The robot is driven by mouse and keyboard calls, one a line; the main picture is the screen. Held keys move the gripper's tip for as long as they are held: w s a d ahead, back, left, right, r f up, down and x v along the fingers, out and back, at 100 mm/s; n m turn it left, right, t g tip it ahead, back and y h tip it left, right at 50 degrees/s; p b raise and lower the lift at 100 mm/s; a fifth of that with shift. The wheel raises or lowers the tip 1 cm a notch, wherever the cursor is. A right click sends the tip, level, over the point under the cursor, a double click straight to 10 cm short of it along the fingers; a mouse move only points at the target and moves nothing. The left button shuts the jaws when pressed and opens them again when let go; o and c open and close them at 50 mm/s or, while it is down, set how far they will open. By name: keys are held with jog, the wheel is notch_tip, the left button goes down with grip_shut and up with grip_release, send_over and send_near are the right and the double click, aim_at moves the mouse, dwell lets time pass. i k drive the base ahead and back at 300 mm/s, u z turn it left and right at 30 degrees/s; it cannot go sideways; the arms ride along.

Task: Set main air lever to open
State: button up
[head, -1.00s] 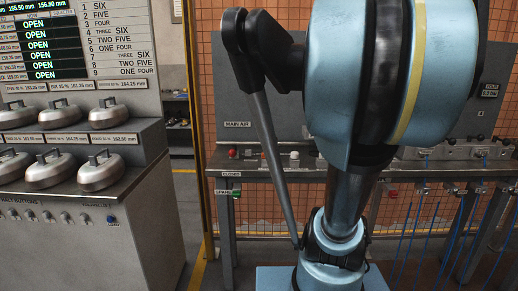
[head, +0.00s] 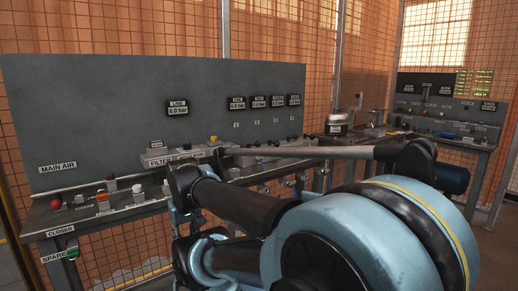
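The MAIN AIR label (head: 57,167) is on the left of the large grey back panel (head: 120,105). Below it, on the left end of the bench, are a red knob (head: 56,204), a small orange-and-white fitting (head: 102,200) and a white knob (head: 138,189). A CLOSED label (head: 60,230) is on the bench's front edge. I cannot tell which of these parts is the main air lever. My blue and black arm fills the lower middle and right, in front of the bench. I cannot make out my gripper's fingers.
A green fitting (head: 72,253) sits by the SPARE label (head: 54,258) under the bench edge. The LINE gauge (head: 178,107) reads 0.0 bar. A second bench with a panel (head: 440,115) stands at the right. Wire mesh fencing closes off the back.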

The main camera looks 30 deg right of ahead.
aim_at(57, 204)
jog(key=u, duration=0.9)
